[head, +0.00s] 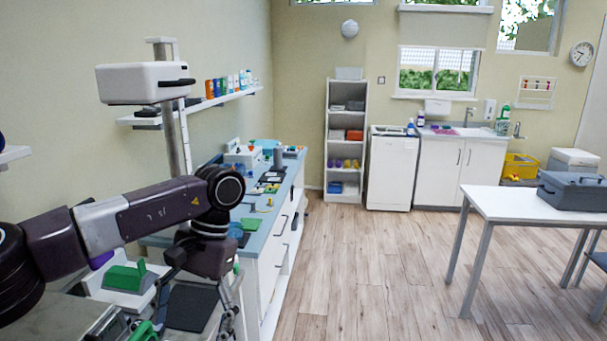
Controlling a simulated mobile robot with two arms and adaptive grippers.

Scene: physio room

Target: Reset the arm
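My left arm (150,213) comes in from the left, bends at a dark round joint and points down over the near end of the blue-topped workbench (254,229). My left gripper (196,318) hangs at the end of this arm. Its two fingers stand well apart, so it looks open. A dark flat panel (192,307) shows between the fingers; I cannot tell its distance from them, but it does not look gripped. My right arm and gripper are not in view.
A green block on a white base (125,279) sits left of the gripper. A white device on a pole (145,82) and a wall shelf (195,107) rise behind the arm. A white table (510,205) with a grey case (572,190) stands right. The wooden floor between is clear.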

